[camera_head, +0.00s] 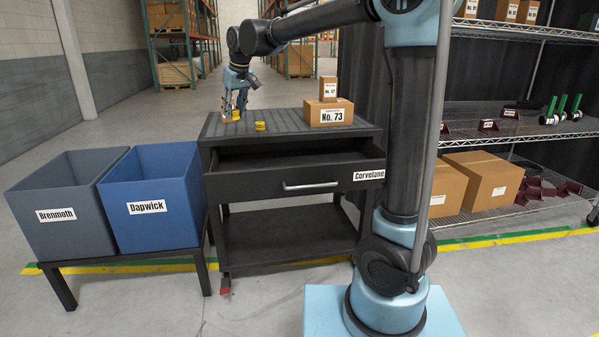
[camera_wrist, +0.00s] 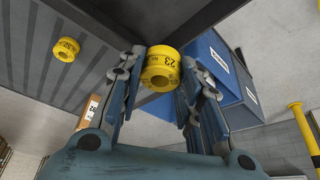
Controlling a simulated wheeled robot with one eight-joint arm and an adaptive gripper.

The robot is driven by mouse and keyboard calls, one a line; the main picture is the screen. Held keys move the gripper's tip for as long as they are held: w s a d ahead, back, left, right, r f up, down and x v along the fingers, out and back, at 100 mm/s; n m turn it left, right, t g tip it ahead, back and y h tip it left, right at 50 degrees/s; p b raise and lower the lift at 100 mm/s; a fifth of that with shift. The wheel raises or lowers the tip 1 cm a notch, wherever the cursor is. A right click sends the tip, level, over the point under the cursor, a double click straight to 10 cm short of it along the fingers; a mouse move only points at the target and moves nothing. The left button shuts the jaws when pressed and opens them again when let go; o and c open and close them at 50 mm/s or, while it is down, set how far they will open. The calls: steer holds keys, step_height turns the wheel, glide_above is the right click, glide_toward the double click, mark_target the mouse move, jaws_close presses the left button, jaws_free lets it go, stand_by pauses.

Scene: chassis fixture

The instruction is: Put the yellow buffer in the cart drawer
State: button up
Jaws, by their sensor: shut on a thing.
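My gripper (camera_head: 236,104) points down at the left part of the black cart's ribbed top (camera_head: 285,121). It is shut on a yellow buffer (camera_wrist: 160,68), a ring-shaped piece marked 23, which sits between the fingertips in the wrist view. It also shows small under the fingers in the head view (camera_head: 236,116); I cannot tell whether it touches the top. A second yellow buffer (camera_head: 260,126) stands on the cart top to the right, apart from my gripper; it shows in the wrist view too (camera_wrist: 66,49). The cart drawer (camera_head: 292,184), labelled Corvelane, is pulled out, its inside dark.
Cardboard boxes, the lower labelled No. 73 (camera_head: 330,113), stand on the cart top at the right. A grey Brenmoth bin (camera_head: 62,229) and a blue Dapwick bin (camera_head: 158,222) stand left of the cart. Wire shelves (camera_head: 515,127) with boxes and parts are at the right.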

steer(key=shift+n, duration=0.7)
step_height(320, 180, down, 19)
steer(key=shift+w+r, duration=0.1)
steer(key=shift+r, duration=0.1)
steer(key=shift+f, duration=2.3)
steer(key=shift+f, duration=0.1)
steer(key=o, duration=1)
